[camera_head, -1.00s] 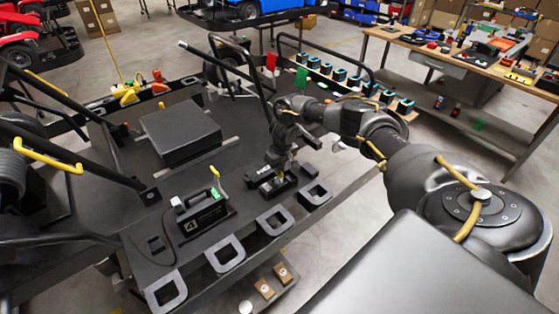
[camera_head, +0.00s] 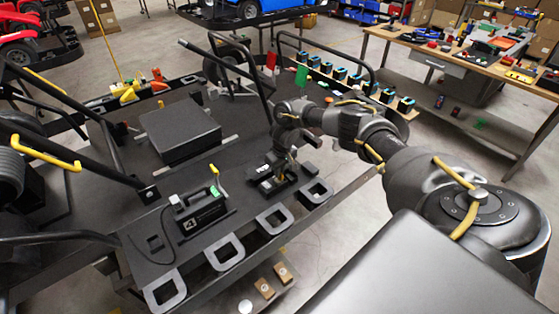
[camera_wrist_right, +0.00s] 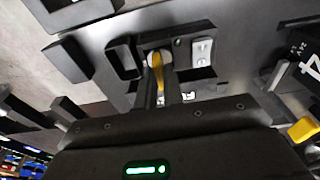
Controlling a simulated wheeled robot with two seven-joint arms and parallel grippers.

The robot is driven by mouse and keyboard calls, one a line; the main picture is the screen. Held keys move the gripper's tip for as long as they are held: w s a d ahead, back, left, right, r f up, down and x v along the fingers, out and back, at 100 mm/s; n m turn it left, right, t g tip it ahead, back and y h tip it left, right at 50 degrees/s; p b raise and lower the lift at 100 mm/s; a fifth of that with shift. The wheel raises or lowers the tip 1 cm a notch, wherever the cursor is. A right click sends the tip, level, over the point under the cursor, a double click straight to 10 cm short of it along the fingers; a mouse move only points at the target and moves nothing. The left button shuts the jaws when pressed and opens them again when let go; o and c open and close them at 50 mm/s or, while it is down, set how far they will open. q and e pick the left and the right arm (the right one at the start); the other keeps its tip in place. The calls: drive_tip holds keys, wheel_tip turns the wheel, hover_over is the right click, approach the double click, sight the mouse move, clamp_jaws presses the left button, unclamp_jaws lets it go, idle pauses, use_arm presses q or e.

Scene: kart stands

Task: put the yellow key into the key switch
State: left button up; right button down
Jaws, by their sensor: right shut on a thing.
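The yellow key (camera_wrist_right: 160,72) is between the fingertips of my right gripper (camera_wrist_right: 162,92), which is shut on it. In the right wrist view its far end meets a pale round face, which appears to be the key switch (camera_wrist_right: 151,58), on a dark panel beside a white rocker switch (camera_wrist_right: 203,53). I cannot tell how deep the key sits. In the head view my right gripper (camera_head: 284,170) is over the black switch box (camera_head: 270,182), and the arm hides the key. My left gripper is not in view.
A black charger-like box (camera_head: 202,210) with a yellow-tipped lever stands left of the switch box. Grey U-shaped brackets (camera_head: 278,220) line the stand's front edge. A large black box (camera_head: 180,135) lies behind. A workbench (camera_head: 470,55) stands at the back right.

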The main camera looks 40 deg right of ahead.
sight(281, 174)
drive_tip(key=shift+f, duration=0.3)
drive_tip(key=c, duration=1.5)
unclamp_jaws()
drive_tip(key=shift+o, duration=0.2)
drive_tip(key=shift+r, duration=0.55)
wheel_tip(281, 174, up, 10)
drive_tip(key=s+b, duration=0.1)
drive_tip(key=shift+s+f, duration=0.15)
drive_tip(key=shift+s, duration=0.05)
drive_tip(key=shift+a+f, duration=0.1)
